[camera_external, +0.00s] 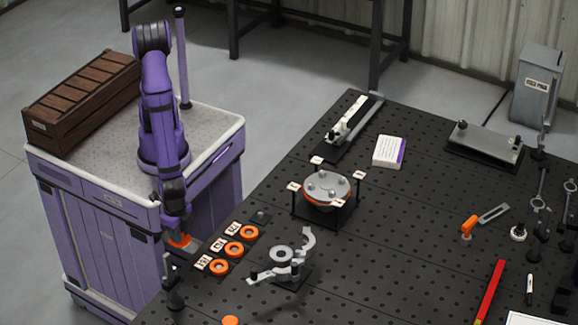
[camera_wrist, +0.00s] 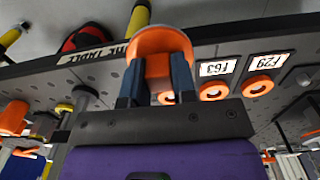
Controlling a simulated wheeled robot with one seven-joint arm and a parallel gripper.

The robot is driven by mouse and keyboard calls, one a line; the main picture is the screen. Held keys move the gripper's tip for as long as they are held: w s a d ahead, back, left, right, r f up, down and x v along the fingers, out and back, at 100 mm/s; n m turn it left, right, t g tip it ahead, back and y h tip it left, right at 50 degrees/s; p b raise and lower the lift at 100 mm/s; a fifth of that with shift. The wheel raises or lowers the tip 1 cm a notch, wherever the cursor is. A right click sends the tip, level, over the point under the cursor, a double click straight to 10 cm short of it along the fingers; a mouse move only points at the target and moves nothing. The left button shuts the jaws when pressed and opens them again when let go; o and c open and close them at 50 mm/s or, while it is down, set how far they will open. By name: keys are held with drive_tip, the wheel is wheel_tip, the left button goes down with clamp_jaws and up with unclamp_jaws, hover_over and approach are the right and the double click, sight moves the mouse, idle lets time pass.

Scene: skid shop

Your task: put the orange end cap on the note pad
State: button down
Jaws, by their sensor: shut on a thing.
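My gripper (camera_external: 178,236) is at the left edge of the black pegboard table, shut on the orange end cap (camera_external: 180,241). In the wrist view the cap (camera_wrist: 158,42) sits between the two dark fingers of my gripper (camera_wrist: 154,75), its round wide end pointing away from the palm. A white pad-like block with a purple edge (camera_external: 389,151) lies flat toward the back of the table, right of the round flange fixture; it looks like the note pad. My gripper is far from it, at the lower left.
Several orange rings (camera_external: 234,248) with white labels lie beside my gripper. A grey clamp-like part (camera_external: 284,262) and the bolted flange on a black stand (camera_external: 328,188) stand between my gripper and the pad. A long rail fixture (camera_external: 350,126) is left of the pad. Table around the pad's right is clear.

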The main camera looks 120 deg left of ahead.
wheel_tip(320, 180, up, 13)
drive_tip(key=w+a+r+n, duration=0.15)
drive_tip(key=w+a, duration=0.25)
drive_tip(key=w, duration=0.4)
drive_tip(key=w+a+f+n, duration=0.1)
drive_tip(key=w+a+n, duration=0.2)
drive_tip(key=w, duration=0.6)
drive_tip(key=w+a+n, duration=0.5)
drive_tip(key=w+a, duration=0.9)
drive_tip(key=a, duration=0.4)
drive_tip(key=n, duration=0.9)
hover_over(379, 150)
drive_tip(key=shift+m, duration=0.25)
wheel_tip(379, 150, down, 15)
drive_tip(key=shift+d+f, duration=0.1)
drive_tip(key=shift+d, duration=0.05)
drive_tip(key=shift+f, duration=0.1)
